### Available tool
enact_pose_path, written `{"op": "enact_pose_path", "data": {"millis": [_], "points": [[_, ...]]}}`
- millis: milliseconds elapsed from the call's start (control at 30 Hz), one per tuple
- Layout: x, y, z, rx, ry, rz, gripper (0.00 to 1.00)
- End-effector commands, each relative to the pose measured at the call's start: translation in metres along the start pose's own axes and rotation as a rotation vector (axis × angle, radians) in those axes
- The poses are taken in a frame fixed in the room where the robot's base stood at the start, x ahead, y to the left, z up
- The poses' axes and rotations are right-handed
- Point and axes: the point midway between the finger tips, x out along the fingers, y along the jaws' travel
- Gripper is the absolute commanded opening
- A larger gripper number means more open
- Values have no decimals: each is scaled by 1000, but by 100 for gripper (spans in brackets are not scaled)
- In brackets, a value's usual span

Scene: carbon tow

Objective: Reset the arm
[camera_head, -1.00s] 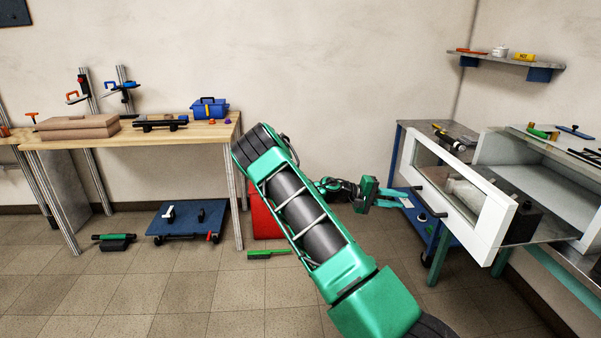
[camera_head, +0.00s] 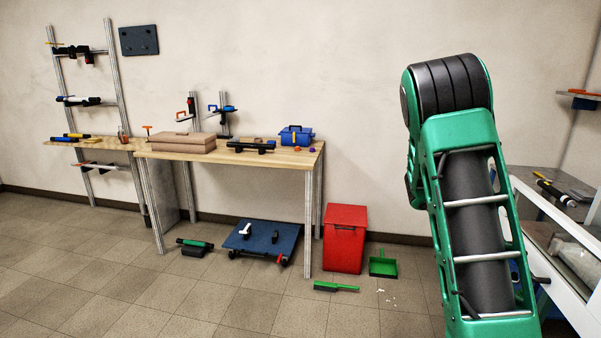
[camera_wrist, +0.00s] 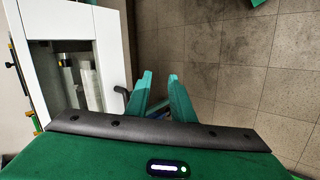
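My gripper (camera_wrist: 160,78) shows in the wrist view with its two teal fingers apart and nothing between them. It is open and points out over the tiled floor, beside a white-framed cabinet (camera_wrist: 108,45) with a glass front. In the head view my green arm stands large at the right, its black-banded joint uppermost. The gripper itself is out of sight in the head view.
The same white cabinet (camera_head: 568,237) stands at the right edge, partly behind my arm. A wooden workbench (camera_head: 290,158) stands against the wall. A red bin (camera_head: 345,240), green dustpan (camera_head: 383,265), green brush (camera_head: 335,287) and blue dolly (camera_head: 262,238) are on the floor. The front-left floor is clear.

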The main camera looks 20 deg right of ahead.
Motion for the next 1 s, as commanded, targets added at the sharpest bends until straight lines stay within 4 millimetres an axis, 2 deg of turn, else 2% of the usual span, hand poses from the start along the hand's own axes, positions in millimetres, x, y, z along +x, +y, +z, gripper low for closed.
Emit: {"op": "enact_pose_path", "data": {"millis": [600,1000], "points": [[-81,-8,149,-40,-17,-471,22],[-117,-11,252,-119,32,-662,22]]}}
